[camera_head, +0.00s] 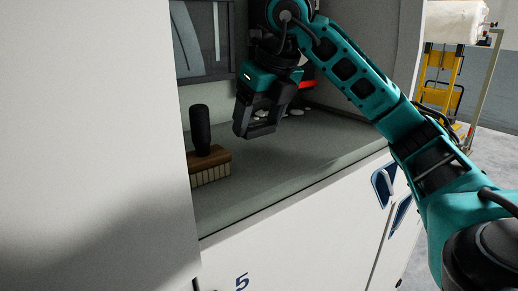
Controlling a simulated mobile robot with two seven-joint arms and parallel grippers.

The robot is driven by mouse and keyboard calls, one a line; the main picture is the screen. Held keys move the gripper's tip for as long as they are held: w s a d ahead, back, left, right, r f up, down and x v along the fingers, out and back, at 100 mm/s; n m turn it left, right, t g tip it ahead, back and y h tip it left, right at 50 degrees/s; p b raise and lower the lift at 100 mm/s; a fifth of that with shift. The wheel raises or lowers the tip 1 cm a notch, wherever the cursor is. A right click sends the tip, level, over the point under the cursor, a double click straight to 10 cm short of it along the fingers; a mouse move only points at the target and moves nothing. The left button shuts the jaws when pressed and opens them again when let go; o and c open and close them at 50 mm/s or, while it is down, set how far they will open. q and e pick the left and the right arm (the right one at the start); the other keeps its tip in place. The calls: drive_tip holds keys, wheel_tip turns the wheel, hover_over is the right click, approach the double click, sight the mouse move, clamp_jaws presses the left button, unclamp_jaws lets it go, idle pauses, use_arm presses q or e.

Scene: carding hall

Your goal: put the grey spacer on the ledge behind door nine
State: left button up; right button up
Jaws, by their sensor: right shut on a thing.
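My right gripper (256,131) hangs over the grey ledge (305,149) of an open bay, with its fingers pointing down. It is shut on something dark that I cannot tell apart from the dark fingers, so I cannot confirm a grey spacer. The gripper is to the right of a brush and appears clear of it. The only door number I see is a blue 5 (242,282) on the white front below the ledge. No door marked nine shows. My left gripper is not in view.
A wooden brush (210,168) with a black upright handle stands at the ledge's left. A white panel (90,130) fills the left side. Small pale scraps (293,113) lie behind the gripper. Blue handles (383,188) stick out from the lower front. A yellow-framed cart (438,82) stands far right.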

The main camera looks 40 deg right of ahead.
sight(262, 128)
drive_tip(key=shift+f+b, duration=0.6)
drive_tip(key=shift+f, duration=1.35)
drive_tip(key=shift+f, duration=0.1)
drive_tip(key=o, duration=1.1)
drive_tip(key=shift+c, duration=0.2)
drive_tip(key=p+v, duration=0.5)
drive_tip(key=v, duration=0.7)
drive_tip(key=shift+p, duration=0.4)
